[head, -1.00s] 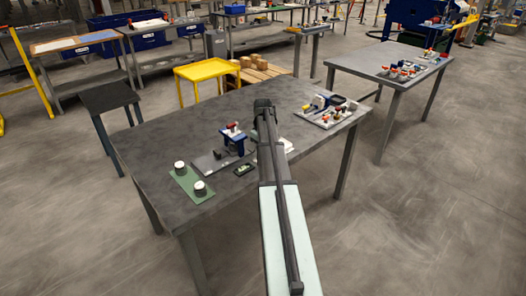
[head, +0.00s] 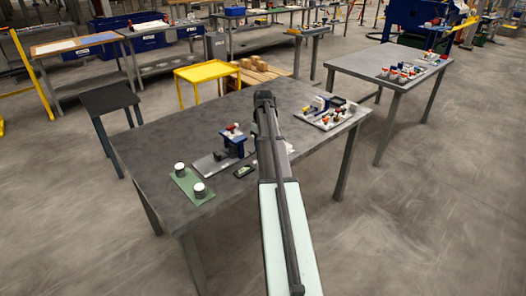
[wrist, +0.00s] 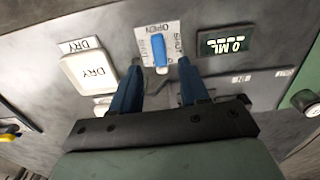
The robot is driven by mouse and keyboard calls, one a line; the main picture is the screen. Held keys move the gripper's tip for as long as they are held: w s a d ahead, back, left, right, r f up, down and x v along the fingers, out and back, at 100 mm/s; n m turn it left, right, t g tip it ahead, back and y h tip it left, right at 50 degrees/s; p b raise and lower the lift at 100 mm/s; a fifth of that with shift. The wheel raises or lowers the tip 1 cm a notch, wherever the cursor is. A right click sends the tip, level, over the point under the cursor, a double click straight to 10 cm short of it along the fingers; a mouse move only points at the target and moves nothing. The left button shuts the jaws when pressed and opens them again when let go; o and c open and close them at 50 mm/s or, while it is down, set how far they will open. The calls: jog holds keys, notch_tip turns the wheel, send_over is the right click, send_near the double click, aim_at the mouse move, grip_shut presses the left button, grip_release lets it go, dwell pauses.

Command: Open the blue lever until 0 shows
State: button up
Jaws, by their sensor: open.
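The blue lever (wrist: 158,48) shows in the wrist view on a white plate with the words OPEN and SHUT printed around it. A small display (wrist: 222,40) to its right reads "0 ML". My gripper (wrist: 161,66) is open, its two blue fingers on either side of the lever's near end. A gap shows on both sides, and I cannot tell whether the fingers reach down to its height. In the head view, my arm's end (head: 264,97) is over the grey table, and I cannot make out the lever there.
A white DRY button block (wrist: 88,70) is left of the lever. The head view shows a blue press frame with a red top (head: 232,142), a green mat (head: 180,184) bearing two white-topped cylinders, and a cluttered tray (head: 325,122). The table's far left is clear.

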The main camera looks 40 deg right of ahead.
notch_tip(320, 180, up, 10)
jog(key=shift+f, duration=0.15)
dwell(0.7)
